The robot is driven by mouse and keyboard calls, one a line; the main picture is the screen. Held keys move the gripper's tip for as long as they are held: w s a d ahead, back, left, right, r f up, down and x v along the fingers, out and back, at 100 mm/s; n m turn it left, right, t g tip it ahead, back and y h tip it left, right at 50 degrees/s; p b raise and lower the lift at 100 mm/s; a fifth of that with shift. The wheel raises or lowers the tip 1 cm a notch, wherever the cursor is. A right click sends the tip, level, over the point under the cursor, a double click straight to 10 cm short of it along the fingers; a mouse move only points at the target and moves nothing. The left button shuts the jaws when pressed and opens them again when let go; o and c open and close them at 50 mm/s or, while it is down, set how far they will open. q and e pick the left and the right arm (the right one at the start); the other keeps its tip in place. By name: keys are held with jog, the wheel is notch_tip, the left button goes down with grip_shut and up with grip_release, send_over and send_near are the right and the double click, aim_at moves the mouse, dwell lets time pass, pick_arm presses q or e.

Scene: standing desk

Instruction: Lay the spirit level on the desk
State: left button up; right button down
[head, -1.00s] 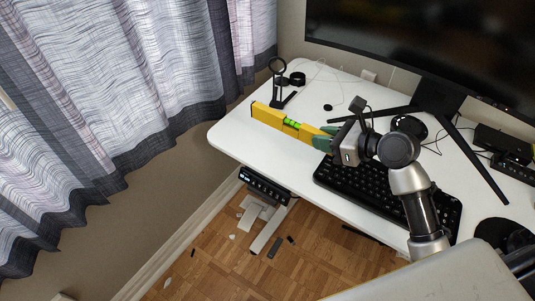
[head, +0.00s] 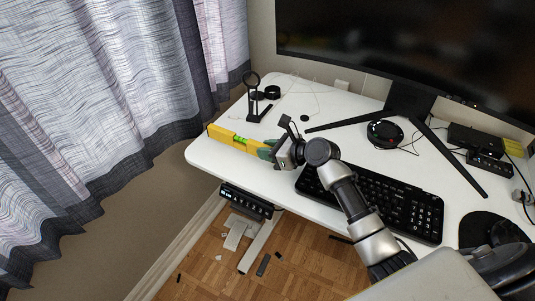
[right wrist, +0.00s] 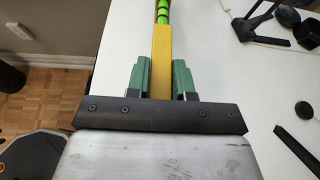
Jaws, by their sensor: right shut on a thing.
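The yellow spirit level (head: 226,135) with a green vial shows over the left end of the white desk (head: 222,160) in the head view. My right gripper (head: 268,150) is shut on its right end. In the right wrist view the level (right wrist: 161,60) runs straight out from between the green fingers of the gripper (right wrist: 161,82). The level is over or on the desk top; I cannot tell whether it touches. My left gripper is not in view.
A black stand with a ring (head: 255,100) is just behind the level. A black keyboard (head: 400,207) lies to the right, and the monitor (head: 400,50) stands at the back. A control panel (head: 246,202) hangs under the desk's front edge.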

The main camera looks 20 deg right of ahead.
jog(key=shift+f, duration=0.6)
jog(key=shift+f, duration=0.1)
jog(key=shift+f, duration=0.5)
jog(key=c, duration=1)
grip_release()
jog(key=shift+r, duration=0.55)
jog(key=v, duration=1.2)
jog(key=shift+p, duration=0.4)
